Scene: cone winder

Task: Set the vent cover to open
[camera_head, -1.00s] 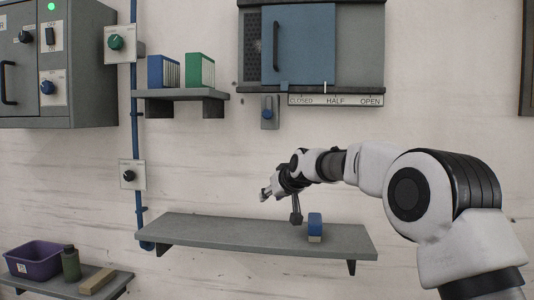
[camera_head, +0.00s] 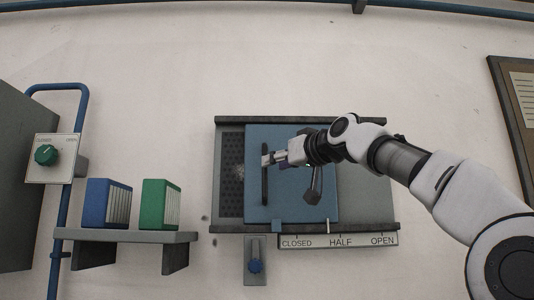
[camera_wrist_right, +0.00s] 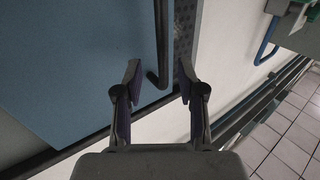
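The vent cover (camera_head: 290,195) is a blue sliding panel in a dark grey frame, with a black upright bar handle (camera_head: 265,188) near its left edge. My right gripper (camera_head: 268,159) is at the handle's upper part. In the right wrist view my right gripper (camera_wrist_right: 158,75) is open, its fingers on either side of the handle (camera_wrist_right: 161,45), with gaps visible. My left gripper is not in view.
Perforated grille (camera_head: 231,175) shows left of the cover. A shelf (camera_head: 125,236) with a blue binder (camera_head: 107,203) and a green binder (camera_head: 160,204) stands left, beside a blue pipe and green knob (camera_head: 46,154).

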